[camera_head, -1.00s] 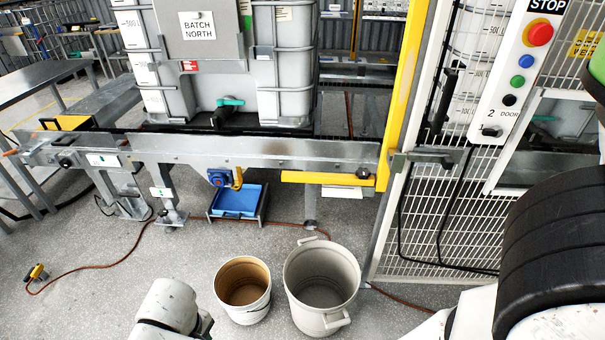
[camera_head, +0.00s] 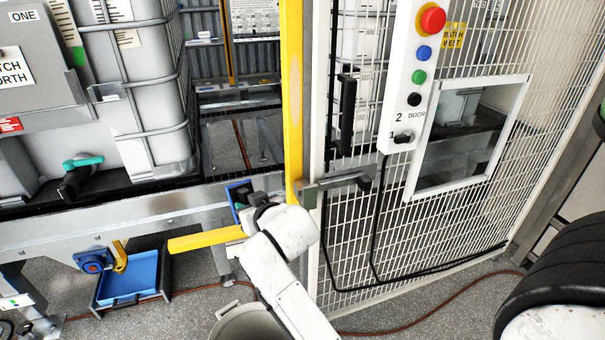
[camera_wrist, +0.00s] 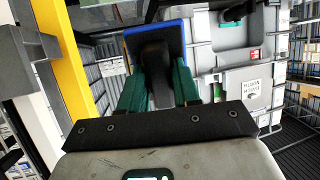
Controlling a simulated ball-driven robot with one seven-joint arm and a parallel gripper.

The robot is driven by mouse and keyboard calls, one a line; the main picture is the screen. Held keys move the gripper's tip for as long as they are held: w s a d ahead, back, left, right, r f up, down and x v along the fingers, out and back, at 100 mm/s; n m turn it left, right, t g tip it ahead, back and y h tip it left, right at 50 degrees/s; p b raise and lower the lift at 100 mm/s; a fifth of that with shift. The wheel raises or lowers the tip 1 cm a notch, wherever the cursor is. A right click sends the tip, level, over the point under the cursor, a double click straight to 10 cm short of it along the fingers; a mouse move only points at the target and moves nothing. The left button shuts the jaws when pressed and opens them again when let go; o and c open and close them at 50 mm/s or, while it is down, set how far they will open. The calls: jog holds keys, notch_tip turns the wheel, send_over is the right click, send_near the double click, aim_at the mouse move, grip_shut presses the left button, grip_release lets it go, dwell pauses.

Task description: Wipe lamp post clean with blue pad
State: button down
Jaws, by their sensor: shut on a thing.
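My gripper (camera_wrist: 158,88) is shut on the dark handle of a blue-edged pad (camera_wrist: 155,28), with a green finger on each side. In the head view, the pad (camera_head: 231,199) is held up at the end of my arm, just left of a yellow upright post (camera_head: 292,90). A gap seems to lie between pad and post, but depth is hard to tell. The post also stands at the left of the wrist view (camera_wrist: 72,70). No lamp shows on it, so I cannot tell whether it is the lamp post. The pad's wiping face is hidden.
A mesh door (camera_head: 345,225) with a latch (camera_head: 340,182) and a control panel (camera_head: 415,75) stands right of the post. A yellow bar (camera_head: 205,240) sticks out below my gripper. A grey bucket (camera_head: 232,322) and a blue tray (camera_head: 130,278) are below. A white caged tank (camera_head: 150,90) stands left.

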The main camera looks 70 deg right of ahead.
jog(key=s+d+r+m+h+b, duration=0.2)
jog(key=s+d+r+h, duration=0.4)
jog(key=s+d+r, duration=0.2)
notch_tip(320, 180, up, 2)
jog(key=s, duration=0.3)
jog(key=shift+d+m+t+b, duration=0.35)
jog(key=shift+m+t, duration=0.05)
jog(key=shift+w, duration=0.1)
jog(key=x, duration=0.6)
jog(key=shift+w+d, duration=0.25)
jog(key=shift+d, duration=0.1)
jog(key=shift+w+d, duration=0.4)
jog(key=shift+d, duration=0.1)
jog(key=shift+w+d, duration=0.25)
jog(key=shift+w+d, duration=0.2)
jog(key=shift+d, duration=0.05)
